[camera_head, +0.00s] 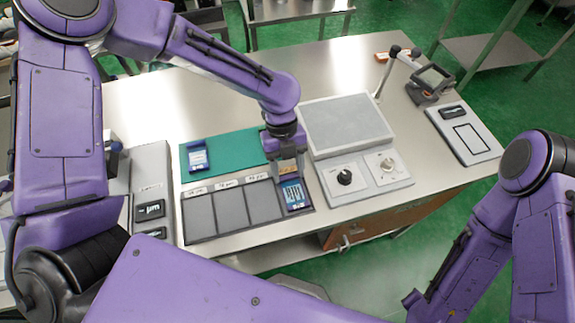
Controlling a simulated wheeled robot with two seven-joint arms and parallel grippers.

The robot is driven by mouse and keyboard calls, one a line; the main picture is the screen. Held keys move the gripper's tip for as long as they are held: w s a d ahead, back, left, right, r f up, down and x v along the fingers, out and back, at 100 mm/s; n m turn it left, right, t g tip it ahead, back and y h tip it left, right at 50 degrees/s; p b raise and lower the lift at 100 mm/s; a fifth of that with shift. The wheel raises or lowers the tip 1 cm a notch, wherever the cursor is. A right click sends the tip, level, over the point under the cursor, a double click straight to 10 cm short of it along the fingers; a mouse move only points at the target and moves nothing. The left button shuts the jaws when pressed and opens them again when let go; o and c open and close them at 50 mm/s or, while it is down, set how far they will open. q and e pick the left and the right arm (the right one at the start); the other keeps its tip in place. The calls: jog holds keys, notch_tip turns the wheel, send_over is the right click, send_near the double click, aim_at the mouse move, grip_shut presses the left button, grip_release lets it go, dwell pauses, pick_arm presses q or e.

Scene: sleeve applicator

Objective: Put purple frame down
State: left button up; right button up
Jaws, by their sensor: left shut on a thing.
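My left gripper (289,178) points down over the right end of the dark tray (216,240) and is shut on the purple frame (305,205). The frame has a bluish face with pale markings and a purple edge. It is at the tray's rightmost compartment; I cannot tell whether it touches the tray floor. The gripper covers its upper part. My right arm shows at the right, but its gripper is not in view.
A blue piece (198,158) lies on the green mat (238,150) behind the tray. A grey box with knobs (365,165) stands close right of the gripper. A grey panel with black displays (152,190) stands left of the tray. A flat plate (478,150) lies at the far right. The other tray compartments are bare.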

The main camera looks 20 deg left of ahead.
pick_arm(q)
jog(key=o, duration=1.1)
jog(key=shift+r, duration=0.1)
jog(key=b+v, duration=0.1)
jog(key=v, duration=1.2)
jog(key=shift+s+d+r, duration=0.1)
jog(key=shift+s+d, duration=0.05)
jog(key=shift+s, duration=0.05)
